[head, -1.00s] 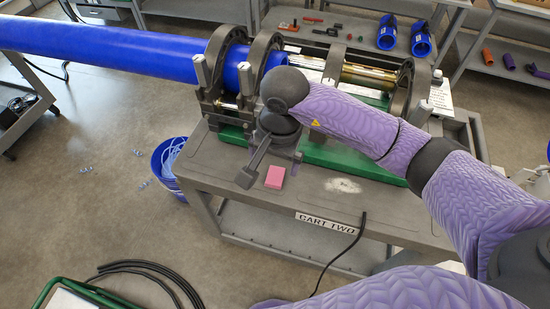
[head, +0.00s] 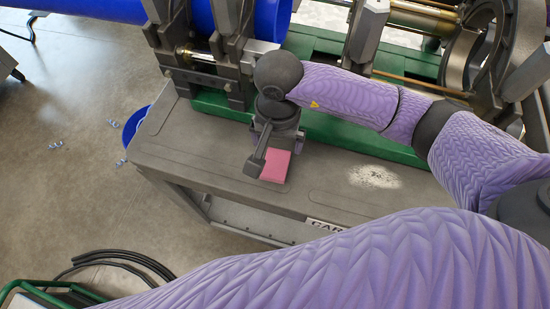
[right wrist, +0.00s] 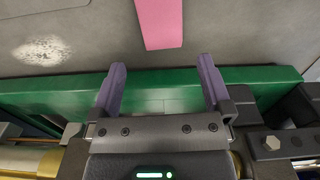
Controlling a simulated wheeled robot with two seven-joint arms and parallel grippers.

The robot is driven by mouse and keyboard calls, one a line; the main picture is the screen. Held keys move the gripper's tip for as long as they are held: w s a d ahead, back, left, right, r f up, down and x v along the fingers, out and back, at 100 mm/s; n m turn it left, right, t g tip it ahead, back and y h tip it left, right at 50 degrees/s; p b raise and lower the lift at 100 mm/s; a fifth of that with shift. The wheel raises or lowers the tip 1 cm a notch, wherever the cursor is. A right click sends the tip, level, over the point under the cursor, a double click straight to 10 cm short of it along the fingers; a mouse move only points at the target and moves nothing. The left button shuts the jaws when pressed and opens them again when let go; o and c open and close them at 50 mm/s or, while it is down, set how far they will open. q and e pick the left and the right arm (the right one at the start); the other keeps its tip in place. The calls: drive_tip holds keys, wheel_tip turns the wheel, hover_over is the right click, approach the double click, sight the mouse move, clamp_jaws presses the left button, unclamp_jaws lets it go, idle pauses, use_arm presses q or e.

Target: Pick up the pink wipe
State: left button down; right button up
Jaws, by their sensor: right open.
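The pink wipe (head: 276,167) lies flat on the grey cart top near its front edge. A dark part of my right wrist covers its left side in the head view. In the right wrist view the pink wipe (right wrist: 160,22) is at the top centre, ahead of the fingers and lined up with the gap between them. My right gripper (head: 278,142) is above the cart, just behind the wipe, pointing down. Its two purple fingers, clear in the right wrist view (right wrist: 161,66), are apart with nothing between them. My left gripper is not in view.
A green base (head: 335,148) runs behind my right gripper and carries dark clamps (head: 233,58) and a blue pipe (head: 268,18). A patch of white powder (head: 375,176) lies right of the wipe. A blue bucket (head: 132,127) stands left of the cart.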

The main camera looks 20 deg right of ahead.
sight(274, 167)
drive_tip(key=f, duration=0.2)
drive_tip(key=f+b, duration=0.1)
drive_tip(key=f, duration=0.2)
drive_tip(key=s+a+f, duration=0.1)
drive_tip(key=f, duration=0.1)
drive_tip(key=shift+f, duration=0.75)
drive_tip(key=c, duration=1)
wheel_tip(274, 167, up, 10)
drive_tip(key=shift+r+p, duration=0.1)
drive_tip(key=shift+p, duration=0.9)
